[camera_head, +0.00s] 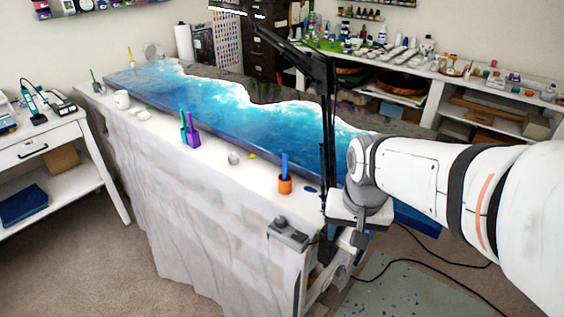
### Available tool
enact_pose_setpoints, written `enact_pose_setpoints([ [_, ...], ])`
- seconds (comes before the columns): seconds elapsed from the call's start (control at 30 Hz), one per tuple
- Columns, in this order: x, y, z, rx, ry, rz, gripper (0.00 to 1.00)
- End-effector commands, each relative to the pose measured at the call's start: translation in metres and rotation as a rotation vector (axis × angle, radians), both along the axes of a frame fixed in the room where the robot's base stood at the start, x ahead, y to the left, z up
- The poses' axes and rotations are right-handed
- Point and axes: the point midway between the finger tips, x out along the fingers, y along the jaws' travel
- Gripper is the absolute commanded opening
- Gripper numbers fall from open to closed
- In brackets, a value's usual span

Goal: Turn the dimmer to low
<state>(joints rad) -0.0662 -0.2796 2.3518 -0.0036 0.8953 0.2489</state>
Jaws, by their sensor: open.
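A small grey control box, which looks like the dimmer (289,235), sits at the near right corner of the white-draped table. A round knob (281,221) stands on its top; its setting is too small to read. My gripper (343,243) hangs below my wrist, just right of the box and apart from it in the picture. It is open and seems empty. Its fingertips are small and partly lost against the table end.
A black boom lamp (328,130) rises close behind my gripper. An orange cup (285,185) stands near the box. A blue-and-white resin slab (235,105) covers much of the draped table (185,190). Cables (420,262) lie on the floor at right.

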Motion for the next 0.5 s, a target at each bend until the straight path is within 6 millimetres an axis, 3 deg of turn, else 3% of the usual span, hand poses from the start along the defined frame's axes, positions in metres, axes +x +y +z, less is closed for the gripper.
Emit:
enact_pose_setpoints([
  [0.03, 0.020, 0.007, 0.017, 0.009, 0.026, -0.047, 0.52],
  [0.2, 0.082, 0.035, 0.025, 0.033, 0.086, -0.245, 0.52],
  [0.5, 0.161, 0.086, -0.031, 0.045, 0.150, -0.542, 0.52],
])
